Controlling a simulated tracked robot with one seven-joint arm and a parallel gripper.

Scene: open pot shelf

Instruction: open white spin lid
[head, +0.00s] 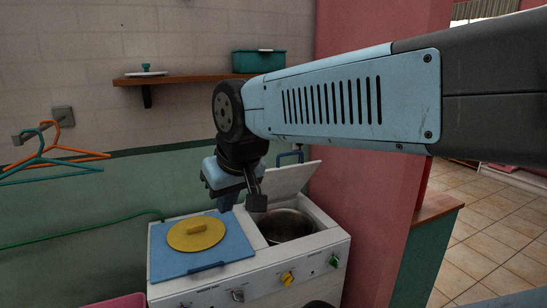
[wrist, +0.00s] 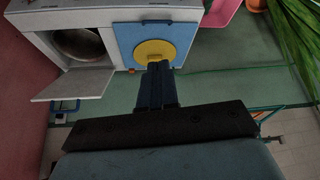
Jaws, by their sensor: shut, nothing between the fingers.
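The white spin lid (head: 292,179) stands raised and tilted back at the rear right of the white twin-tub washer (head: 262,287). The round metal spin tub (head: 285,226) beneath it is uncovered. In the wrist view the lid (wrist: 75,84) juts out from the washer beside the open tub (wrist: 80,43). My gripper (head: 228,203) is shut and empty, to the left of the lid and above the rear of the washer. In the wrist view its closed blue fingers (wrist: 158,68) point toward the blue wash lid, apart from the white lid.
The blue wash lid (head: 180,262) is down, with a yellow round piece (head: 196,233) on it. A shelf (head: 190,79) holds a teal box (head: 258,61). Hangers (head: 50,152) are at left. A pink wall (head: 375,150) rises close on the right.

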